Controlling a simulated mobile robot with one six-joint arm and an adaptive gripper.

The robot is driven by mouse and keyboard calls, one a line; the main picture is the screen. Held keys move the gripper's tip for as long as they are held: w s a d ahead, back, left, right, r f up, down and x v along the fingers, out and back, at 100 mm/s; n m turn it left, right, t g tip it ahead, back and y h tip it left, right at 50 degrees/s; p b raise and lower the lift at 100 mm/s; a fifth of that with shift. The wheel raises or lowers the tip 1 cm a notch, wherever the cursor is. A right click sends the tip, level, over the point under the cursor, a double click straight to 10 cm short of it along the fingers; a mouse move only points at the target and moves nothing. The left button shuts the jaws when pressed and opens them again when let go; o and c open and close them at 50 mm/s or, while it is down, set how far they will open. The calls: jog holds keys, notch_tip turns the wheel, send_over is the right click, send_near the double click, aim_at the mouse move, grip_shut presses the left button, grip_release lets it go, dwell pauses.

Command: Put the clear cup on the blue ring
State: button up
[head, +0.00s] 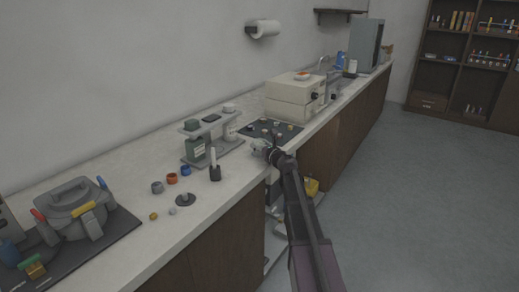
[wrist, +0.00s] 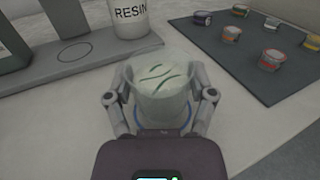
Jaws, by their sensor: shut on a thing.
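The clear cup (wrist: 162,92) holds cloudy contents with dark green strips and stands upright between the fingers of my gripper (wrist: 165,100) in the wrist view. The fingers are shut on it from both sides. A blue ring (wrist: 189,122) shows as a thin arc at the near side of the cup's base; the cup hides most of it. I cannot tell whether the cup's base touches the counter. In the head view my gripper (head: 262,147) is over the counter's front edge area, with the cup small in it.
A grey stand with a RESIN container (wrist: 127,18) is behind left. In the head view, small coloured cups, including an orange one (head: 172,178), and a press (head: 75,205) stand further left.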

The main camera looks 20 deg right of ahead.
jog(key=shift+f, duration=0.15)
jog(key=o, duration=1.1)
jog(key=shift+c, duration=0.2)
jog(key=shift+r, duration=0.2)
jog(key=v, duration=1.2)
